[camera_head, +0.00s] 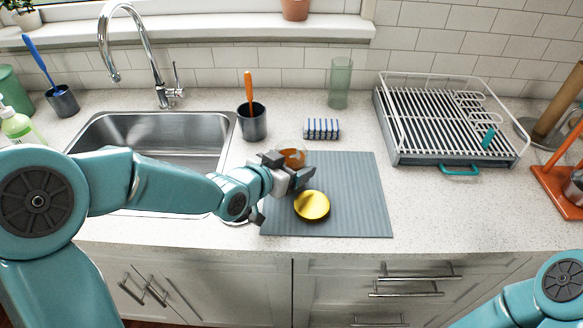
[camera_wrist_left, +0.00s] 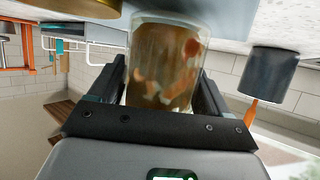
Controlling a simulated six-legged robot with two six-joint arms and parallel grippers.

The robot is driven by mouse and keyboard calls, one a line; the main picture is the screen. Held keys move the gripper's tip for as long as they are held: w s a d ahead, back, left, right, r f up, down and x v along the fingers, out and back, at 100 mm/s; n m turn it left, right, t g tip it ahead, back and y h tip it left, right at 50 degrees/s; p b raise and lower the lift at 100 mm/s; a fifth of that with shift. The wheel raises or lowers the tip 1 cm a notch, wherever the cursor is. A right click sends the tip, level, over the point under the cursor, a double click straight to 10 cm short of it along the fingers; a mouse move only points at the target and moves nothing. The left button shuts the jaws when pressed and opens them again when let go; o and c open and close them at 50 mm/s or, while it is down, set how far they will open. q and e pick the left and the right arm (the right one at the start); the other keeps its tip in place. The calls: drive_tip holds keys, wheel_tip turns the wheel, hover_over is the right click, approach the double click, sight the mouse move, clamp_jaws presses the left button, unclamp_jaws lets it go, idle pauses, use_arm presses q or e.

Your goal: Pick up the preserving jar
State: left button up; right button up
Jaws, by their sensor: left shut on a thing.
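The preserving jar (camera_wrist_left: 165,62) is clear glass with orange-brown contents. In the left wrist view it sits between the two dark fingers of my left gripper (camera_wrist_left: 158,88), which is shut on it. In the head view my left gripper (camera_head: 291,168) is over the left part of the grey mat, and only an orange-brown piece of the jar (camera_head: 292,157) shows past the fingers. The rest of the jar is hidden, and I cannot tell whether it touches the mat. My right gripper is out of view.
A round yellow lid-like thing (camera_head: 312,205) is on the grey mat (camera_head: 352,190), close to my left gripper. The sink (camera_head: 150,135) is left, the dish rack (camera_head: 440,118) right.

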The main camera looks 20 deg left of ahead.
use_arm(q)
wheel_tip(320, 180, up, 19)
drive_tip(key=p, duration=0.7)
drive_tip(key=shift+r, duration=0.15)
